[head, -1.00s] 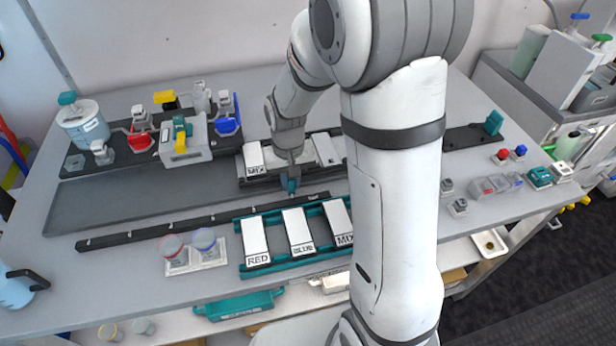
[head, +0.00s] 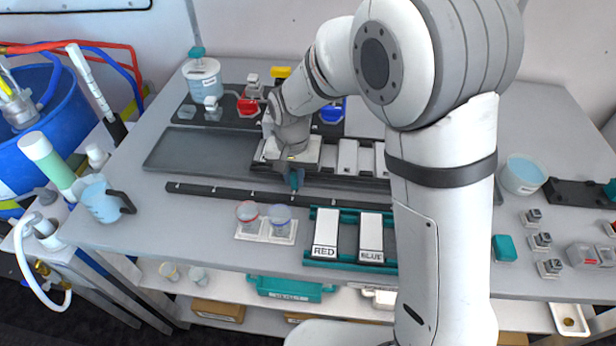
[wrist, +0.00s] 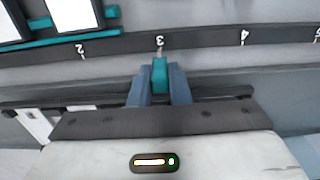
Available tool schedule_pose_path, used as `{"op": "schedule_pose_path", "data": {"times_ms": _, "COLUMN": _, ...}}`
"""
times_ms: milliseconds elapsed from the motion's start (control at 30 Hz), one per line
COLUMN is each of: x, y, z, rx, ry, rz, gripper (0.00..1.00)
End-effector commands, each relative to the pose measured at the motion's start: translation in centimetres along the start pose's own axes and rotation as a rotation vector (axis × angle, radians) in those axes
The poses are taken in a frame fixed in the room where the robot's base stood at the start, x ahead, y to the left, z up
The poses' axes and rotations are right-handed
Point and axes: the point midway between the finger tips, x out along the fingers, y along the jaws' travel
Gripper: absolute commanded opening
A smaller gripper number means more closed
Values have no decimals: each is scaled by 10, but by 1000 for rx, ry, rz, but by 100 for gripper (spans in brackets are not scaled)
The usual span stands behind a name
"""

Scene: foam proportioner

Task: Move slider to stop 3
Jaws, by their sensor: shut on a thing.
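My gripper (head: 293,170) is over the far side of the dark rail (head: 215,191) on the bench. In the wrist view, its two blue-grey fingers (wrist: 159,88) are shut on the teal slider knob (wrist: 159,74), one on each side. The slider also shows as a small teal piece under my gripper in the head view (head: 294,181). In the wrist view, the knob lines up with the mark under the number 3 (wrist: 160,40) on the rail. Mark 2 (wrist: 80,48) is to its left and mark 4 (wrist: 244,36) to its right. Part of the slider is hidden between the fingers.
RED (head: 326,234) and BLUE (head: 371,238) tiles sit in a teal rack in front of the rail. Two cups (head: 263,219) stand on a white holder left of it. A dark tray (head: 195,150) lies behind the rail. My arm hides the rail's right part.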

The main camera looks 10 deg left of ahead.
Motion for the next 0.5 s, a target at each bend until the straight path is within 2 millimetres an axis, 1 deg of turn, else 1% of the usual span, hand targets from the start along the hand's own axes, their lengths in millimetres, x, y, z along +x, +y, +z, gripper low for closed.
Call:
{"op": "schedule_pose_path", "data": {"times_ms": 100, "x": -1, "y": -3, "z": -1, "rx": 0, "ry": 3, "rz": -1, "gripper": 0}}
{"op": "schedule_pose_path", "data": {"times_ms": 400, "x": -1, "y": -3, "z": -1, "rx": 1, "ry": 4, "rz": -1, "gripper": 0}}
{"op": "schedule_pose_path", "data": {"times_ms": 433, "x": -1, "y": -3, "z": -1, "rx": 1, "ry": 4, "rz": -1, "gripper": 17}}
{"op": "schedule_pose_path", "data": {"times_ms": 500, "x": -1, "y": -3, "z": -1, "rx": 1, "ry": 3, "rz": -1, "gripper": 23}}
